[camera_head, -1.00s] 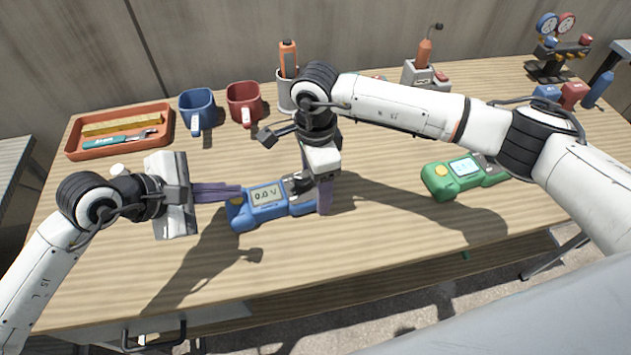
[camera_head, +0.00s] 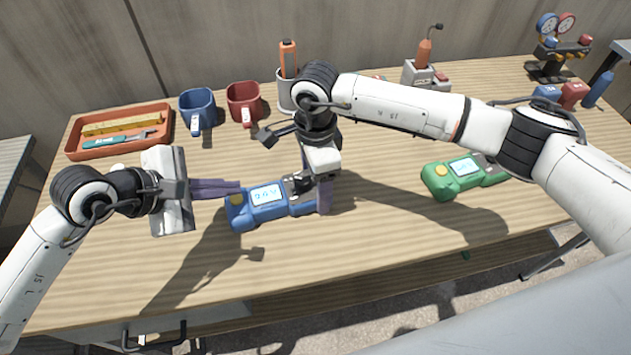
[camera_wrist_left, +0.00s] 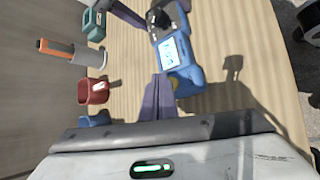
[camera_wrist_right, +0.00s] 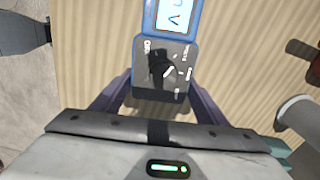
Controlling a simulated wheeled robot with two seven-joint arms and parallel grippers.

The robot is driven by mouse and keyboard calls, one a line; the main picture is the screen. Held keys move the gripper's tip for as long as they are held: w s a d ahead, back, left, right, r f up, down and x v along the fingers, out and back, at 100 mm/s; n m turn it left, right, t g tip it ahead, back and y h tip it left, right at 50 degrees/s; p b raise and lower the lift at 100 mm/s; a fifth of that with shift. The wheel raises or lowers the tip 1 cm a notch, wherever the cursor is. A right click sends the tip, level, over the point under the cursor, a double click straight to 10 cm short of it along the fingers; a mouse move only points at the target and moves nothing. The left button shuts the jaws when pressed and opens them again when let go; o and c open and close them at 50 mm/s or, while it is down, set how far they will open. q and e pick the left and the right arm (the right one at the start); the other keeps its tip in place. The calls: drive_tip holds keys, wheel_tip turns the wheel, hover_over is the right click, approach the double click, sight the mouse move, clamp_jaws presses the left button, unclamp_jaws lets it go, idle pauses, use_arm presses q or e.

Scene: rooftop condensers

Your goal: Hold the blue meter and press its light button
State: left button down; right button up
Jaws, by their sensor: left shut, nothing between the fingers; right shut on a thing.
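The blue meter (camera_head: 272,211) lies on the table, with a lit pale-blue screen. Its dark dial end shows in the right wrist view (camera_wrist_right: 165,62). My right gripper (camera_head: 318,190) is shut on the dial end, a finger on each side. My left gripper (camera_head: 239,187) is shut and empty, its fingertips at the meter's left end, over the yellow light button (camera_head: 237,198). The button is partly hidden behind the fingers in the left wrist view; I cannot tell whether they are touching it.
A green meter (camera_head: 440,187) lies to the right. Behind are an orange tray (camera_head: 118,150), a blue mug (camera_head: 197,108), a red mug (camera_head: 243,102), a holder with an orange tool (camera_head: 288,60) and a gauge set (camera_head: 556,48). The front of the table is clear.

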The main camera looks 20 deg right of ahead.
use_arm(q)
drive_tip(key=shift+r, duration=2.9)
use_arm(e)
drive_tip(key=o, duration=1.8)
wheel_tip(320, 180, up, 9)
drive_tip(key=p, duration=0.5)
drive_tip(key=shift+r, duration=0.1)
use_arm(q)
wheel_tip(320, 180, up, 5)
drive_tip(key=shift+f, duration=0.1)
